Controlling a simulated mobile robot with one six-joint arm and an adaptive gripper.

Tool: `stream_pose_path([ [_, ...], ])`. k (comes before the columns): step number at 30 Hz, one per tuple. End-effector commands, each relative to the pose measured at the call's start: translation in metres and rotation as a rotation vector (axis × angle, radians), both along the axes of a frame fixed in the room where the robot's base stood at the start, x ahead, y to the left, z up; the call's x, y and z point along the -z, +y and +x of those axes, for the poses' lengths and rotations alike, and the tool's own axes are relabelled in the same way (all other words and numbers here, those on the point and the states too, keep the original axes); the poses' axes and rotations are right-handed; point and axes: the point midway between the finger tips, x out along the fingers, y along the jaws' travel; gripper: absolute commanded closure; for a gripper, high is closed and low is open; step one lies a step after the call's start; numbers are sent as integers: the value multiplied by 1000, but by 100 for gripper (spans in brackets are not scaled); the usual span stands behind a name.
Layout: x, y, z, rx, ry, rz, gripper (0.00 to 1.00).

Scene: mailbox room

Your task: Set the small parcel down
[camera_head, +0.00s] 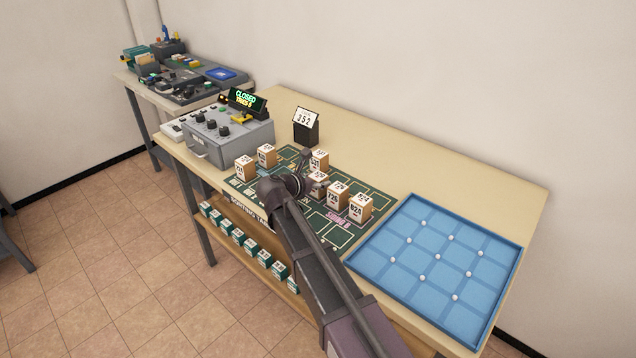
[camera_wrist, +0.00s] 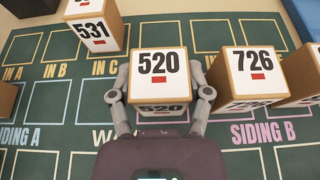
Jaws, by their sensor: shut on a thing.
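The small parcel marked 520 (camera_wrist: 158,68) is a brown box with a white numbered label, upright between the two fingers of my gripper (camera_wrist: 162,98) in the wrist view. The fingers press on its left and right sides. In the head view the held parcel (camera_head: 318,180) is partly hidden by my gripper (camera_head: 308,184). It is over the green sorting mat (camera_wrist: 60,108), between the WAY and SIDING B markings. I cannot tell whether its base touches the mat.
Parcel 726 (camera_wrist: 252,75) stands close to the right, with another parcel (camera_head: 360,207) beyond it. Parcel 531 (camera_wrist: 95,25) stands behind, to the left. A blue gridded tray (camera_head: 410,262) lies right, a grey control box (camera_head: 228,138) left, and a 352 sign (camera_head: 306,122) behind.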

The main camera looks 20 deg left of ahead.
Motion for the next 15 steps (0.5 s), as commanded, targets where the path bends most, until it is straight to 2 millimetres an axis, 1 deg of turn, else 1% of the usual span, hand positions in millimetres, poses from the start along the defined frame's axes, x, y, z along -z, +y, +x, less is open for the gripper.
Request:
stream_pose_path([
  [5,0,0,0,0,0,0,89],
  [9,4,0,0,0,0,0,89],
  [10,3,0,0,0,0,0,34],
  [11,3,0,0,0,0,0,25],
  [12,3,0,0,0,0,0,13],
  [13,3,0,0,0,0,0,4],
  [15,3,0,0,0,0,0,2],
])
